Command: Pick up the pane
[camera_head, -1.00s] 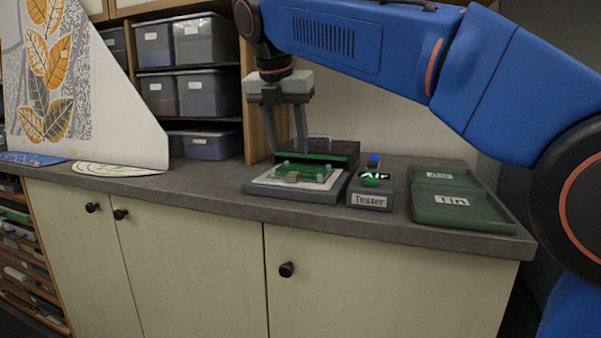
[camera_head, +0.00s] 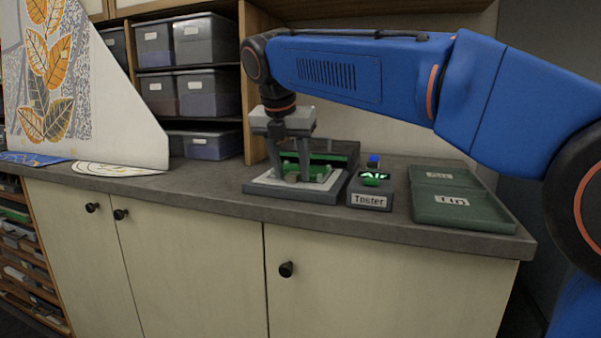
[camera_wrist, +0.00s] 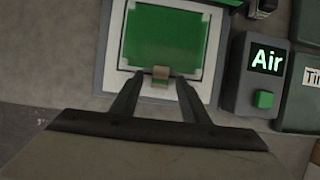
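The green pane (camera_wrist: 165,36) lies flat on a white-topped grey pad on the counter; it also shows in the head view (camera_head: 319,172). A small tan tab (camera_wrist: 160,72) sits at its near edge. My gripper (camera_wrist: 158,76) is open, pointing down, with one finger on each side of the tab and a gap to each. In the head view my gripper (camera_head: 293,179) is low over the pad's near part, its fingers hiding some of the pane. I cannot tell whether the fingertips touch the pad.
The tester box (camera_head: 369,190), with "Air" lit on its display, stands close to the pad's right. Dark green trays (camera_head: 470,212) are farther right. A dark rack (camera_head: 345,153) stands behind the pad. The counter to the left is mostly clear up to a leaf-patterned panel (camera_head: 75,90).

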